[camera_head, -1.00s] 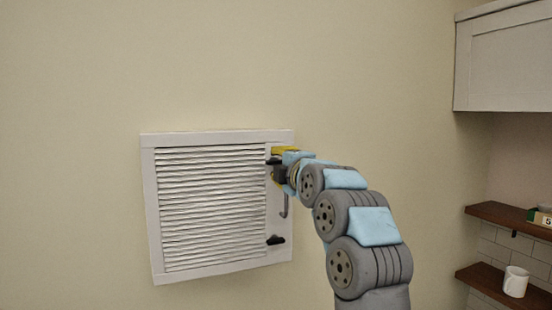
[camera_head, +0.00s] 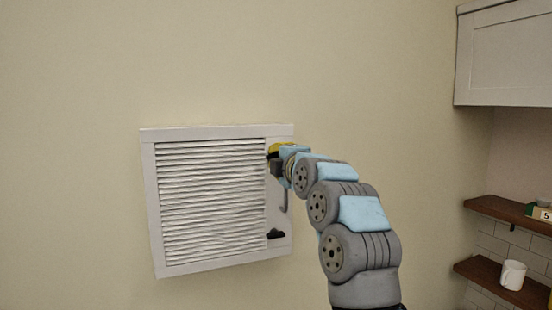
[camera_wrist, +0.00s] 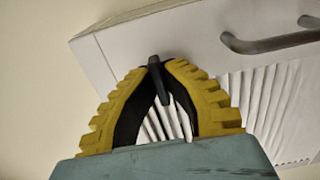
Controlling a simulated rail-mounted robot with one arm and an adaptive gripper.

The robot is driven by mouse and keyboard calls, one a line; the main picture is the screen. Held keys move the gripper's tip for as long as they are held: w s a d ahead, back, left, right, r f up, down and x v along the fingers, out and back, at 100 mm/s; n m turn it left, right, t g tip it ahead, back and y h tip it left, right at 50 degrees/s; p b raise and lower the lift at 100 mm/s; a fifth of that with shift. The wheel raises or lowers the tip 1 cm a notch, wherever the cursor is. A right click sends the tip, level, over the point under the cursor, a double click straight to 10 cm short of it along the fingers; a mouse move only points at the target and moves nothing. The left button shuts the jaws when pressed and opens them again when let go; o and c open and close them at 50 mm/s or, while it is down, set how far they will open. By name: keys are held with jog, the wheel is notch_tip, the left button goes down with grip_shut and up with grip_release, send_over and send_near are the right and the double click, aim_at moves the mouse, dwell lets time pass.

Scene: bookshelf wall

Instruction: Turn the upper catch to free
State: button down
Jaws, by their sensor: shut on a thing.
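A white louvred panel (camera_head: 148,200) is set on the wall. Its upper catch (camera_wrist: 158,80) is a small dark lever near the panel's upper right corner. In the wrist view my gripper (camera_wrist: 157,66) has its yellow, black-lined fingertips closed on the catch from both sides. In the head view my gripper (camera_head: 273,150) is at that corner and largely covers the upper catch. A lower black catch (camera_head: 275,235) lies roughly sideways near the lower right corner.
A grey bar handle (camera_wrist: 270,42) stands out from the panel's right side between the catches. A white cabinet (camera_head: 503,55) and brown shelves (camera_head: 500,208) with a white mug (camera_head: 513,275) are at the right. The wall left of the panel is clear.

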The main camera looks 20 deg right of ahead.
jog(key=shift+f+m+b, duration=0.15)
jog(key=shift+m+b, duration=0.15)
jog(key=shift+b, duration=0.1)
jog(key=shift+a+m+b, duration=0.1)
jog(key=shift+m+b, duration=0.45)
jog(key=shift+m, duration=0.05)
jog(key=m+b, duration=0.2)
jog(key=m, duration=0.1)
jog(key=shift+f, duration=0.1)
jog(key=m+b, duration=0.3)
jog(key=m, duration=0.2)
jog(key=m+b, duration=0.2)
jog(key=m, duration=0.2)
jog(key=shift+m+b, duration=0.3)
jog(key=shift+b, duration=0.05)
jog(key=shift+m+b, duration=0.35)
jog(key=shift+m, duration=1.55)
jog(key=c, duration=1.2)
grip_release()
jog(key=shift+r, duration=0.2)
